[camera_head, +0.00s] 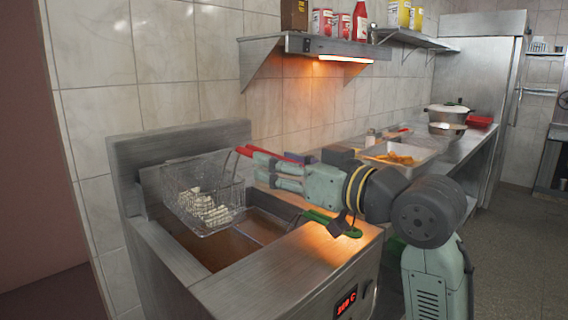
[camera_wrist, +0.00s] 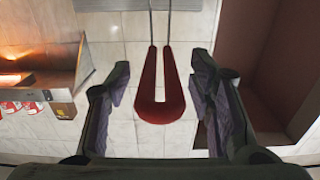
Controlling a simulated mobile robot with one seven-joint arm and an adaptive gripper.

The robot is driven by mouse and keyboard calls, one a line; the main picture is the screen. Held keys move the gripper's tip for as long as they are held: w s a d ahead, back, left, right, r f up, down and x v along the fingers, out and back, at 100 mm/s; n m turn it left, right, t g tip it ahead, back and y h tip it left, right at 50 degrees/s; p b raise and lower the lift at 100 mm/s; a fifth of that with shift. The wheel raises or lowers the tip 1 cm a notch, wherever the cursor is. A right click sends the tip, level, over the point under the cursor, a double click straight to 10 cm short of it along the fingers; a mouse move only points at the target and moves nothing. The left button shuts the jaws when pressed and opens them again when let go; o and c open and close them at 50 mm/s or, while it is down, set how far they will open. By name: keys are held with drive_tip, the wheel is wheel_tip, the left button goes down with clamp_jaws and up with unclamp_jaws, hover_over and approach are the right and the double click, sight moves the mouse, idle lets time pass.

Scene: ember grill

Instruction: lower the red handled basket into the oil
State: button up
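The wire basket (camera_head: 203,197) with pale pieces of food in it hangs above the fryer's left side, over the brown oil (camera_head: 225,247). Its red handle (camera_head: 247,152) points right, towards my gripper (camera_head: 262,170). In the wrist view the red handle (camera_wrist: 160,112) is a U-shaped loop between the two fingers of my gripper (camera_wrist: 160,78). The fingers are apart, with a gap on each side of the handle. The basket's wire body is out of the wrist view, except for two thin rods.
A green handle (camera_head: 328,220) lies across the fryer's right front edge. A heat-lamp shelf (camera_head: 312,46) with cans and a bottle hangs on the tiled wall above. A tray of fried food (camera_head: 400,157) and a pot (camera_head: 447,117) stand on the counter to the right.

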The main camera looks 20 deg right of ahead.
clamp_jaws()
drive_tip(key=c, duration=0.5)
unclamp_jaws()
clamp_jaws()
drive_tip(key=shift+r, duration=0.25)
wheel_tip(320, 180, up, 4)
drive_tip(key=p, duration=0.3)
drive_tip(key=shift+r+p, duration=0.2)
drive_tip(key=shift+p, duration=0.15)
drive_tip(key=shift+s, duration=0.1)
